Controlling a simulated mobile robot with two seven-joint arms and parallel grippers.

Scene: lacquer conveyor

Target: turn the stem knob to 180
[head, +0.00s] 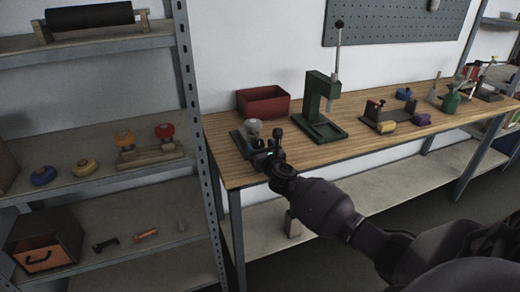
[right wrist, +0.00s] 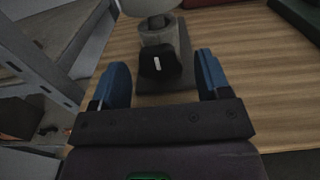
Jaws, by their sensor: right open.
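A small fixture stands at the left end of the wooden workbench, with a pale grey round knob (head: 253,128) on top and a dark base plate (head: 240,142). In the right wrist view the fixture shows as a grey cylindrical body (right wrist: 160,32) with a black block (right wrist: 160,62) bearing a white mark. The pale round top (right wrist: 150,5) is cut off by the upper edge. My right gripper (head: 268,150) is at the fixture's near side. In the wrist view its blue fingers (right wrist: 162,78) are apart, either side of the black block and not visibly touching it. My left gripper is not in view.
A red bin (head: 263,102) and a green press (head: 318,105) with a tall lever stand behind and right of the fixture. A metal shelf post (head: 190,90) rises close on the left. Coloured knobs lie on that shelf. The bench top (head: 350,150) right of the gripper is clear.

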